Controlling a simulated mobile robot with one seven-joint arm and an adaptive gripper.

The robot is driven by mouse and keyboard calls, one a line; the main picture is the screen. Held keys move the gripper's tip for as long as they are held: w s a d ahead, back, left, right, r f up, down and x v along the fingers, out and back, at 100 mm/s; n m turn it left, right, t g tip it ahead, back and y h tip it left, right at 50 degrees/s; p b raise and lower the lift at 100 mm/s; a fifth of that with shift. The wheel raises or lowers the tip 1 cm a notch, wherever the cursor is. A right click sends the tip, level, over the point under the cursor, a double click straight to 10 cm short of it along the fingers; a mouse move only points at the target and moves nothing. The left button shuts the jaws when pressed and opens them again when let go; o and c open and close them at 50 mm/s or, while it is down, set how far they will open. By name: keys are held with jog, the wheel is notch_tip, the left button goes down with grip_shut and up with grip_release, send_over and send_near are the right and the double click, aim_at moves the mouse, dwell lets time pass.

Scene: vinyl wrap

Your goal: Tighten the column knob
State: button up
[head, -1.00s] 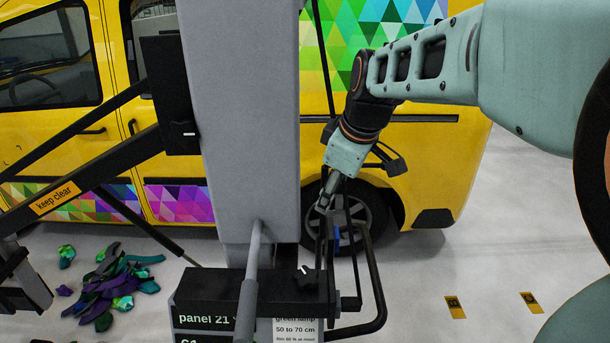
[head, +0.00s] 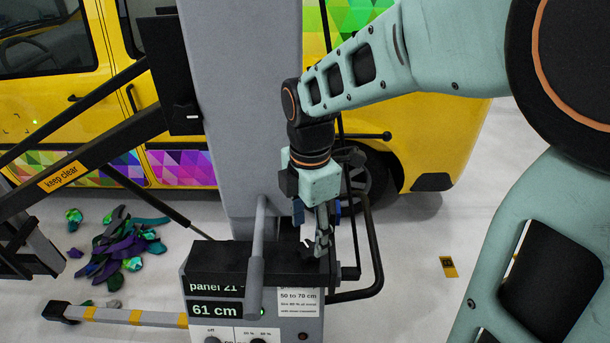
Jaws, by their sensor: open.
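The grey column (head: 240,110) stands upright in the middle of the head view, on a dark-topped control box. A small black knob (head: 307,243) sits on top of that box at the column's front right; I take it for the column knob. It is partly hidden by my gripper. My gripper (head: 322,250) points down right beside the knob, its jaws open and seen nearly edge-on. I cannot tell whether a finger touches the knob.
The control box (head: 214,310) shows "panel 21" and "61 cm". A grey handle (head: 257,260) rises in front, and a black bent bar (head: 370,250) is at right. A yellow van (head: 430,130) stands behind.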

aim_at(309, 249)
jog(key=shift+f+b, duration=2.15)
jog(key=shift+f, duration=0.3)
jog(key=c, duration=1.2)
jog(key=shift+o, duration=0.2)
